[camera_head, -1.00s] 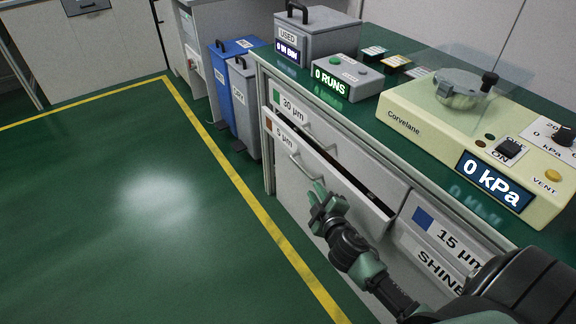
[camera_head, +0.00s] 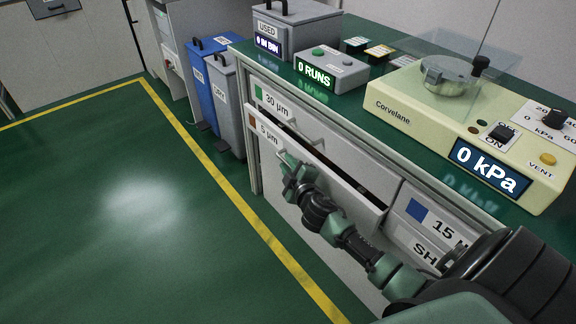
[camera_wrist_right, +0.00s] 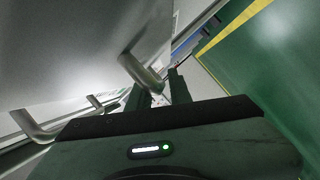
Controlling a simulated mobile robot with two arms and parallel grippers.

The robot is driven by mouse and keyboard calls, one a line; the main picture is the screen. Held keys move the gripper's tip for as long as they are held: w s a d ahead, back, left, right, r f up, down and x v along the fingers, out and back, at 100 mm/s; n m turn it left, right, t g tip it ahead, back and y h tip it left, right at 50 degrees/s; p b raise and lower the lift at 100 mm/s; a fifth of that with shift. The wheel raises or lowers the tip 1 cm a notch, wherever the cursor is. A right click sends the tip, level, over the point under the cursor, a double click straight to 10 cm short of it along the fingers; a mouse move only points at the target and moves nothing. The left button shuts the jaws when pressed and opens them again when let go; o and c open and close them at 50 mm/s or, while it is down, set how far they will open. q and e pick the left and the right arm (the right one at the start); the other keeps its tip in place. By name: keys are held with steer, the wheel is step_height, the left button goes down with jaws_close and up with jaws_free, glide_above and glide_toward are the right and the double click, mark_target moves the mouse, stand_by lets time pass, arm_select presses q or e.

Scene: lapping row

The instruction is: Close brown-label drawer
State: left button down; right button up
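The brown-label drawer (camera_head: 330,178), marked 5 µm, stands partly pulled out of the bench, with a dark gap along its top edge. Its brown label (camera_head: 253,123) is at the front's left end. My right gripper (camera_head: 288,170) is at the drawer's front, over its handle, which it mostly hides in the head view. In the right wrist view the two fingers (camera_wrist_right: 160,94) stand apart, with the metal handle (camera_wrist_right: 140,72) right at their tips. I cannot tell whether they touch it. My left gripper is out of view.
The green-label 30 µm drawer (camera_head: 283,108) above looks shut. A blue-label 15 µm drawer (camera_head: 425,222) is to the right. The bench top holds a used bin (camera_head: 295,30), a runs box (camera_head: 330,68) and a cream Corvelane machine (camera_head: 410,110). Open green floor (camera_head: 120,220) lies left.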

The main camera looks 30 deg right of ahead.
jaws_close()
stand_by(1.5)
